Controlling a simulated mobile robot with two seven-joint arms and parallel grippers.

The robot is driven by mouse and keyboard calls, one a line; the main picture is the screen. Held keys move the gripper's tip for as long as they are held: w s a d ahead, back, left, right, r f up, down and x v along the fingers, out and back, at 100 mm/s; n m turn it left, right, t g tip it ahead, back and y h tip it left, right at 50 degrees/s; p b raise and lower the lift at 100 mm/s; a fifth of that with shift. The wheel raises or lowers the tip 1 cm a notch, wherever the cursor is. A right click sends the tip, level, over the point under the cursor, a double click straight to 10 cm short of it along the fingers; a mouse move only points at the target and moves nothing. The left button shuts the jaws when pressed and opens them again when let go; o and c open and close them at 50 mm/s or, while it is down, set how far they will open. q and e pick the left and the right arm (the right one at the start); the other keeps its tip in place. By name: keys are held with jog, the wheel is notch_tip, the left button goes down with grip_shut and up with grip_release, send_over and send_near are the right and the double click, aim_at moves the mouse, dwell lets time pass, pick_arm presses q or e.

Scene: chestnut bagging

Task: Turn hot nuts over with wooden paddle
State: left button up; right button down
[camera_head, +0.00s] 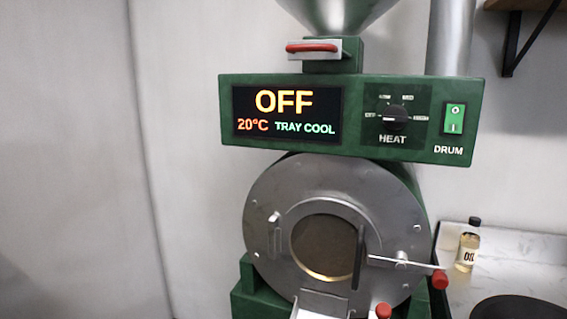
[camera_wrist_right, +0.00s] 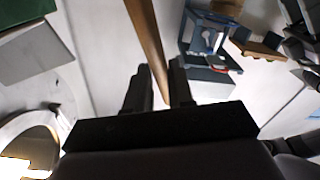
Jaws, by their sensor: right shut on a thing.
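My right gripper (camera_wrist_right: 161,78) is shut on a brown wooden handle (camera_wrist_right: 148,35), which looks like part of the paddle. The handle runs from between the fingers up and out of the top of the right wrist view, so its far end is hidden. No nuts can be made out in either view. The green roaster (camera_head: 345,110) stands in the middle of the head view, its display reading OFF, 20°C and TRAY COOL. Its round steel drum front (camera_head: 275,200) has a dark brownish window. My left gripper is in neither view.
An oil bottle (camera_head: 467,250) stands on a marble counter (camera_head: 510,245) at right, beside a dark round object (camera_head: 515,308). Red-knobbed levers stick out from the drum front. In the wrist view, a pale round rim (camera_wrist_right: 62,112) is at lower left and a blue-grey stand (camera_wrist_right: 203,40) at upper right.

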dwell(0.3)
notch_tip(320, 180, up, 13)
dwell(1.0)
dwell(0.8)
